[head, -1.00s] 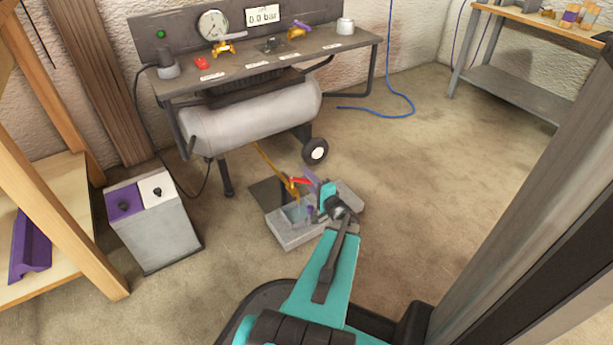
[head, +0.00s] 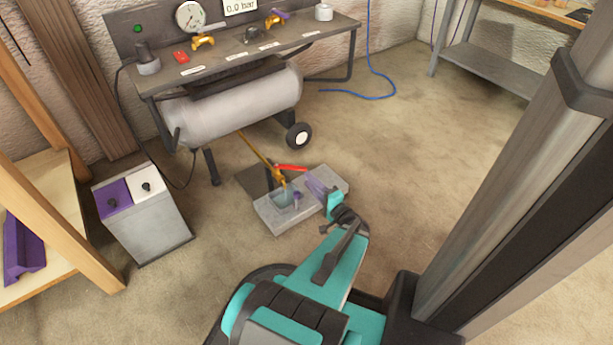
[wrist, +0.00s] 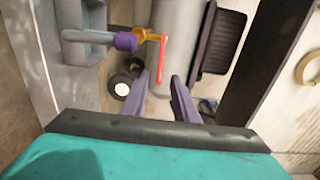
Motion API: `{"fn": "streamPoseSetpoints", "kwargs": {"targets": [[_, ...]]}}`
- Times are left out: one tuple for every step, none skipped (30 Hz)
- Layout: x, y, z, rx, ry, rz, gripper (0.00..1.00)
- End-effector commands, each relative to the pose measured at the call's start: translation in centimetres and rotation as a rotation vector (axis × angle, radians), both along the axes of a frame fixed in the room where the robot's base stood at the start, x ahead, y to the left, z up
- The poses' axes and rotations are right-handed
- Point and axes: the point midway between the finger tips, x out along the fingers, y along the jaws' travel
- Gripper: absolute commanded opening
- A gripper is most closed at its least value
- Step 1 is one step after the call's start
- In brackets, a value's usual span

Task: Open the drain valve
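The drain valve (head: 281,178) is a brass fitting on a thin brass pipe under the grey tank (head: 235,100). Its red lever (head: 292,168) points right in the head view. In the wrist view the red lever (wrist: 162,62) runs crosswise to the brass body (wrist: 146,36). My gripper (head: 314,183) is at the lever's free end, in front and to the right of the valve. In the wrist view its two purple fingers (wrist: 161,78) are apart, with the lever's end showing between them. I cannot tell whether they touch it.
A grey block with a basin (head: 268,212) lies below the valve. A tank wheel (head: 299,136) is behind. A grey box with switches (head: 155,225) stands left. A blue hose (head: 350,94) lies behind on open floor.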

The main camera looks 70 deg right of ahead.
Motion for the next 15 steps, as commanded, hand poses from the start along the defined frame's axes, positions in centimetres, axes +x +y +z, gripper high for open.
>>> {"fn": "streamPoseSetpoints", "kwargs": {"targets": [[-0.34, 0.18, 0.12, 0.0, 0.0, -0.001, 0.27], [-0.45, 0.27, 0.12, -0.001, -0.001, -0.001, 0.27], [-0.57, 0.37, 0.11, -0.001, -0.001, 0.0, 0.27], [-0.64, 0.42, 0.09, -0.001, -0.001, 0.0, 0.27], [-0.71, 0.47, 0.07, -0.001, -0.001, 0.001, 0.27], [-0.77, 0.51, 0.05, -0.001, -0.001, 0.001, 0.27], [-0.79, 0.52, 0.03, -0.001, -0.001, 0.001, 0.27], [-0.81, 0.53, 0.02, -0.001, -0.001, 0.001, 0.27], [-0.82, 0.54, 0.01, -0.001, -0.001, 0.001, 0.27], [-0.82, 0.54, 0.0, -0.001, -0.001, 0.001, 0.27], [-0.82, 0.54, 0.0, -0.001, -0.001, 0.001, 0.27], [-0.81, 0.53, -0.01, -0.001, -0.001, 0.001, 0.27], [-0.81, 0.53, -0.01, -0.001, -0.001, 0.001, 0.27], [-0.82, 0.53, -0.01, -0.001, -0.001, 0.001, 0.27], [-0.82, 0.53, 0.0, -0.001, -0.001, 0.001, 0.23]]}}
